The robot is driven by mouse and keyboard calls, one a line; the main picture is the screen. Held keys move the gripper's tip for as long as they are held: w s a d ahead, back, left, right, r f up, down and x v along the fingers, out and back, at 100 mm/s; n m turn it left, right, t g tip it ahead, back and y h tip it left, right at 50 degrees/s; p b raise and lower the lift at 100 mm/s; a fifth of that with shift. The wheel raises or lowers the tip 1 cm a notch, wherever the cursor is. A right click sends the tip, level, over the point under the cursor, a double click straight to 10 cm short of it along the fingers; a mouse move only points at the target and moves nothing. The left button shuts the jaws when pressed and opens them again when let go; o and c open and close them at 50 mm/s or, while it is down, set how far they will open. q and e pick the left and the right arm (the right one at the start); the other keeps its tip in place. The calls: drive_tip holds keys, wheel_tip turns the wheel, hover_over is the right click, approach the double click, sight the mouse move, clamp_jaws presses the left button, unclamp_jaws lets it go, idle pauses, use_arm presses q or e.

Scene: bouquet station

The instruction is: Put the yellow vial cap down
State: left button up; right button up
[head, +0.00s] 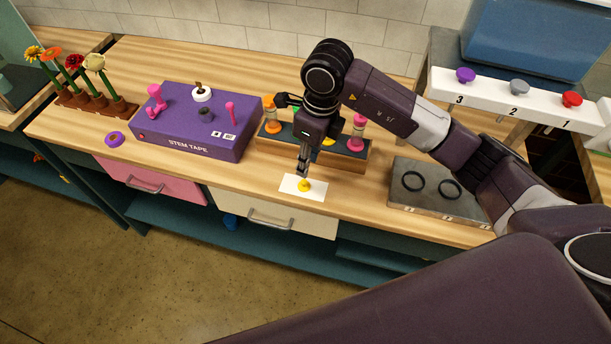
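The yellow vial cap (304,186) is at the white card (288,185) near the counter's front edge, in the middle of the head view. It appears to touch the card. My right gripper (303,173) points down from above, with its fingertips at the top of the cap. The fingers look close together, but I cannot tell whether they grip the cap. A wooden rack (345,165) with capped vials in several colours stands just behind, partly hidden by my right gripper and arm. My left gripper is not in view.
A purple stem tape box (185,140) stands left of the card, with a purple ring (114,139) beside it. A grey tray (407,205) with black rings lies to the right. A numbered white shelf (490,92) holds three coloured knobs. Flowers (97,65) stand far left.

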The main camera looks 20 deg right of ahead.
drive_tip(key=shift+s+d+r+b, duration=0.1)
drive_tip(key=shift+r+b, duration=0.15)
drive_tip(key=shift+r, duration=0.8)
drive_tip(key=shift+s+d+r+b, duration=0.1)
drive_tip(key=shift+r+b, duration=0.1)
drive_tip(key=shift+r, duration=0.85)
